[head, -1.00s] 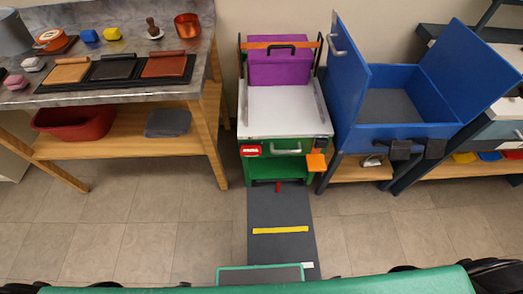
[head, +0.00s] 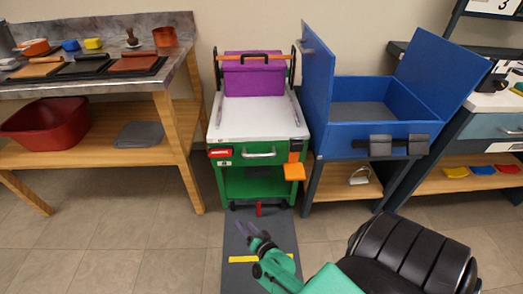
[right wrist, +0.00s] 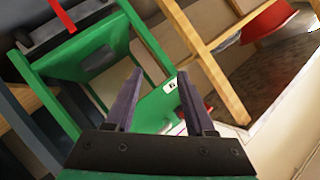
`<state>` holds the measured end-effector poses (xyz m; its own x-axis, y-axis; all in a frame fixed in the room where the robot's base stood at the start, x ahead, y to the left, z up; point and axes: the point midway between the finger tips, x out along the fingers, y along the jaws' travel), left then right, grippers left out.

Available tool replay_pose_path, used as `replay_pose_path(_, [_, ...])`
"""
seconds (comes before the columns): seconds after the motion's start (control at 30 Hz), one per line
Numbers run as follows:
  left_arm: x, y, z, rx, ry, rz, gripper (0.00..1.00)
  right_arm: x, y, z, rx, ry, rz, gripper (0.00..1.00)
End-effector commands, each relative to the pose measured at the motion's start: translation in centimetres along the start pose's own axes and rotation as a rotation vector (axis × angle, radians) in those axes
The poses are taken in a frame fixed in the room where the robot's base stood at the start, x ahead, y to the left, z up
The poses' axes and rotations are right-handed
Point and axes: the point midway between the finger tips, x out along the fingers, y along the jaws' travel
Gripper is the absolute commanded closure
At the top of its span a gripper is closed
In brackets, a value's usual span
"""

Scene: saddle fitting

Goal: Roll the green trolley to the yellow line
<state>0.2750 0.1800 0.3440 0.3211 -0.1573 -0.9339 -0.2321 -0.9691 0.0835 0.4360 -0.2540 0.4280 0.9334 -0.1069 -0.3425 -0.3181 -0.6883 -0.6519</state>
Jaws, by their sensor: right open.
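The green trolley (head: 237,162) stands against the wall in the head view, with a silver handle (head: 259,153) on its front. The yellow line (head: 240,259) crosses a dark floor strip (head: 232,240) in front of it, partly hidden by my right arm. My right gripper (head: 249,229) is open and empty, low in front of the trolley and apart from it. In the right wrist view the fingers (right wrist: 159,78) are spread, with tilted green trolley parts (right wrist: 95,40) beyond them. My left gripper is not in view.
A purple box (head: 253,78) sits on the trolley's white top. An orange flap (head: 293,171) and a red pedal (head: 258,209) stick out at its front. A blue open box (head: 375,95) stands close on the right, a wooden workbench (head: 182,150) on the left. The floor ahead is clear.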

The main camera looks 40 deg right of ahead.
Motion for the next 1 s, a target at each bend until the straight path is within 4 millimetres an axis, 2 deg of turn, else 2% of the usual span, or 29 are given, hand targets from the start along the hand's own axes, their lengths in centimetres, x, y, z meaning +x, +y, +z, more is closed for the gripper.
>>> replay_pose_path(0.03, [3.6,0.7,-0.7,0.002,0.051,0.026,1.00,2.8,1.3,-0.9,0.159,0.171,-0.054,0.45])
replay_pose_path(0.1, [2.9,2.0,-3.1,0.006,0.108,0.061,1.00,3.5,0.5,-5.6,0.379,0.381,-0.125,0.45])
replay_pose_path(0.2, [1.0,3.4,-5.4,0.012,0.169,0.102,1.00,2.6,0.1,-10.4,0.625,0.590,-0.208,0.45])
replay_pose_path(0.3, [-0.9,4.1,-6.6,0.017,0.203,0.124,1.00,1.5,-0.2,-13.2,0.764,0.694,-0.255,0.45])
replay_pose_path(0.47, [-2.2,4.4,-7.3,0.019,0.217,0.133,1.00,1.7,-0.8,-15.4,0.807,0.726,-0.270,0.45])
replay_pose_path(0.9, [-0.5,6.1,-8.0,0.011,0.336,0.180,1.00,9.8,-0.3,-22.7,0.803,0.722,-0.271,0.45])
replay_pose_path(1.0, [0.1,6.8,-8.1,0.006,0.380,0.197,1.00,11.0,-0.2,-23.7,0.802,0.720,-0.269,0.45])
